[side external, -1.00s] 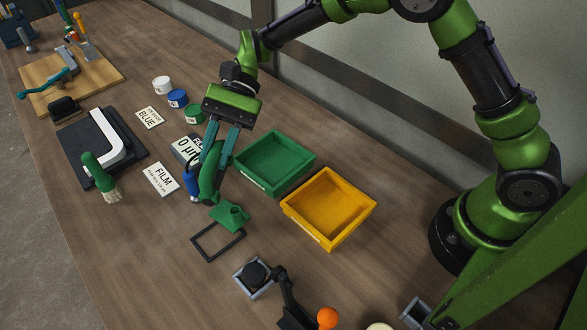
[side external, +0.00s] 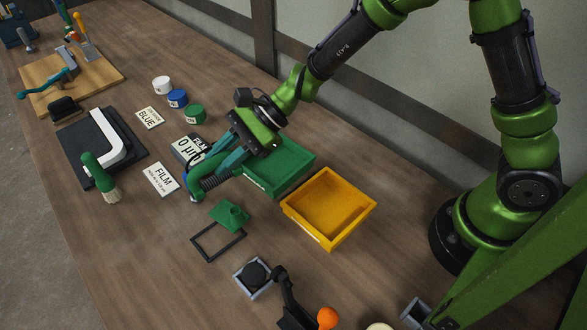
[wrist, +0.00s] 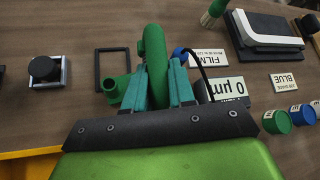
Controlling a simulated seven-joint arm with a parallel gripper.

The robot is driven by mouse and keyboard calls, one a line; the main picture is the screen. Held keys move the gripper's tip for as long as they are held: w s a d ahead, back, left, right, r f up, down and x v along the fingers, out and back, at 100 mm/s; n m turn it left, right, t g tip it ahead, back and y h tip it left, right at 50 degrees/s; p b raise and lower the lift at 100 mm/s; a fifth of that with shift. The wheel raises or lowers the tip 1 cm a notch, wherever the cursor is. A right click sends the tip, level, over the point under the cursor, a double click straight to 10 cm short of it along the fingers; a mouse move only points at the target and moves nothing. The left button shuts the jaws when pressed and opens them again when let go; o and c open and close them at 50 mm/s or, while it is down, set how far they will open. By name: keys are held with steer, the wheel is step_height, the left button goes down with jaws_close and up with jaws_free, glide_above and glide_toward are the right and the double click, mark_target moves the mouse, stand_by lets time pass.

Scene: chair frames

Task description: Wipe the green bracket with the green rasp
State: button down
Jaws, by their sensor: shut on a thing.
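My gripper (side external: 216,166) is shut on the green rasp (side external: 196,186), a tool with a curved green body; a dark ribbed part shows beside the fingers. In the wrist view the rasp (wrist: 155,58) stands out between the two teal fingers. The green bracket (side external: 231,216) lies on the table just in front of and below the held rasp, apart from it in the side view.
A black rectangular frame (side external: 206,253) lies beside the bracket. Green (side external: 304,170) and yellow (side external: 336,232) bins stand to the right. A blue item, a 0 µm box (side external: 187,147) and a FILM card (side external: 161,180) are close behind the rasp. A green-handled brush (side external: 97,172) stands left.

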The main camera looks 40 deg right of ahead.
mark_target(228, 177)
steer(key=shift+f, duration=1.95)
step_height(228, 177, down, 2)
steer(key=shift+s+a, duration=0.15)
steer(key=shift+a, duration=0.75)
steer(key=shift+s+a, duration=0.2)
steer(key=shift+a, duration=0.9)
steer(key=shift+w+d, duration=0.2)
steer(key=shift+d, duration=0.7)
steer(key=shift+w+d, duration=0.15)
steer(key=shift+d, duration=0.75)
steer(key=shift+d+r, duration=0.1)
steer(key=shift+d, duration=0.1)
steer(key=shift+r, duration=3.95)
